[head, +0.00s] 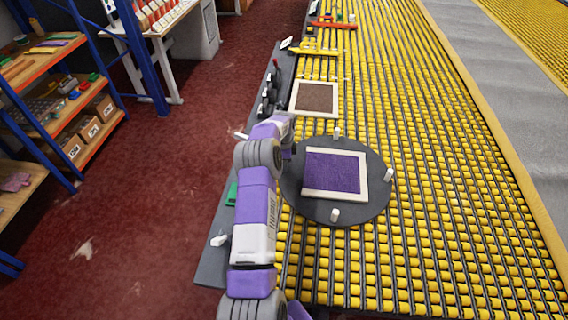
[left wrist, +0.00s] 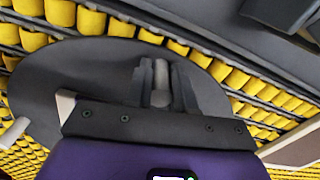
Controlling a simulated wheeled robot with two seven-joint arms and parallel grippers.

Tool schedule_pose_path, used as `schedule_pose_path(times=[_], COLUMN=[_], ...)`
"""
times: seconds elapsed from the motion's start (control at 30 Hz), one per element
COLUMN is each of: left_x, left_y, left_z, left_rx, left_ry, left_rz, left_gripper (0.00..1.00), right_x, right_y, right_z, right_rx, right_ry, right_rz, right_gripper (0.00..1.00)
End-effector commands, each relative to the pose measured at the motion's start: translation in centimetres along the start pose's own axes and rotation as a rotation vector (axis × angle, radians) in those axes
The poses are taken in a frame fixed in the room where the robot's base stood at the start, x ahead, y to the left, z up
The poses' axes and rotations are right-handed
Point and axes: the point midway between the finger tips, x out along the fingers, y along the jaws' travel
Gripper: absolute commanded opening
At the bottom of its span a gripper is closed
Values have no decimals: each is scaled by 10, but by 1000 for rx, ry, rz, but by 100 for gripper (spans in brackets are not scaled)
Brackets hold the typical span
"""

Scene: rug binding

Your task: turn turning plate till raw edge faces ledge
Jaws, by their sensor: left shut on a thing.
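The turning plate (head: 308,207) is a dark round disc on the yellow rollers, with white pegs at its far (head: 336,132), right (head: 389,174) and near (head: 335,215) rim. A square purple rug (head: 333,172) with pale strips along its sides lies on it; I cannot tell which edge is raw. My left gripper (head: 290,150) is at the plate's left rim. In the left wrist view its fingers (left wrist: 161,88) are shut on a pale upright peg (left wrist: 160,97) above the dark plate (left wrist: 90,65). The dark ledge (head: 212,265) runs along the rollers' left side. My right gripper is not in view.
A brown rug with a pale border (head: 316,98) lies on the rollers beyond the plate. Small dark fittings (head: 268,95) stand along the ledge. Red (head: 335,24) and yellow (head: 313,50) pieces lie farther off. The rollers to the right are clear. Shelves (head: 45,110) stand at the left.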

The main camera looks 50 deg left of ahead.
Motion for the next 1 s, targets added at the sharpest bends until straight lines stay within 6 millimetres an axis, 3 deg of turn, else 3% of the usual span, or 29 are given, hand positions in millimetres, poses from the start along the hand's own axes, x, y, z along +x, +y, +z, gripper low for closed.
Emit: schedule_pose_path(times=[0.03,0.2,0.53,0.8,1.0], left_x=[0,0,-6,-50,-72], left_y=[0,0,0,0,0], left_z=[-1,-1,-1,-1,-1], left_rx=[1,1,0,1,1], left_ry=[2,1,1,2,2], left_rz=[1,1,-1,-3,-1], left_gripper=[26,48,48,48,48], right_x=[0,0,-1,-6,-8], right_y=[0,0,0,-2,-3], right_z=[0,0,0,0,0], right_rx=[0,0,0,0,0], right_ry=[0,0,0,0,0], right_rz=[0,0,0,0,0], right_gripper=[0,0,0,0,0])
